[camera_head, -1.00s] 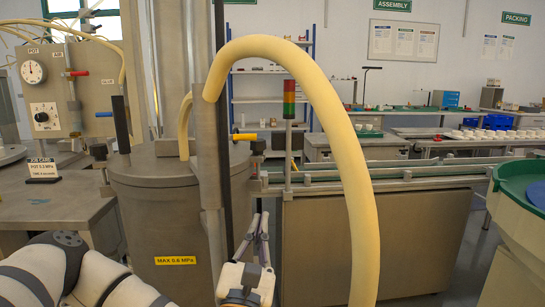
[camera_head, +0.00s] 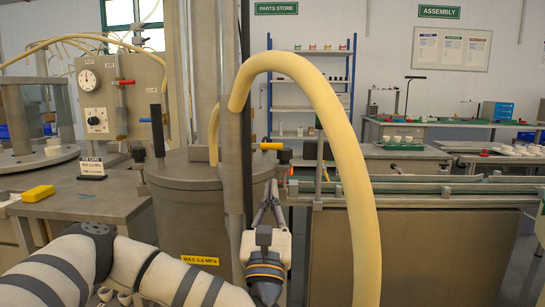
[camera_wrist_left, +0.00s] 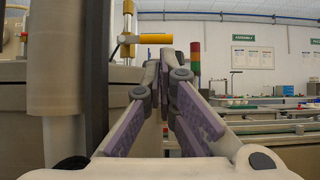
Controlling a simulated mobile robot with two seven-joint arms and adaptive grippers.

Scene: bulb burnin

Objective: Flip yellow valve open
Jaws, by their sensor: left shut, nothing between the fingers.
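The yellow valve handle (camera_head: 271,146) lies level at the upper right side of the steel pressure pot (camera_head: 190,220), beside a dark fitting. It also shows level in the left wrist view (camera_wrist_left: 155,39), just above and left of the fingertips. My left gripper (camera_head: 270,188) is below the handle in the head view, with its fingers pointing up and away. The purple-padded fingers (camera_wrist_left: 165,62) are shut, with nothing between them, and appear apart from the handle. My right gripper is not in view.
A thick cream hose (camera_head: 350,170) arches in front of the pot and close right of my left gripper. A steel column (camera_head: 232,150) stands close left. A conveyor (camera_head: 420,188) runs right. A yellow block (camera_head: 38,193) lies on the left table.

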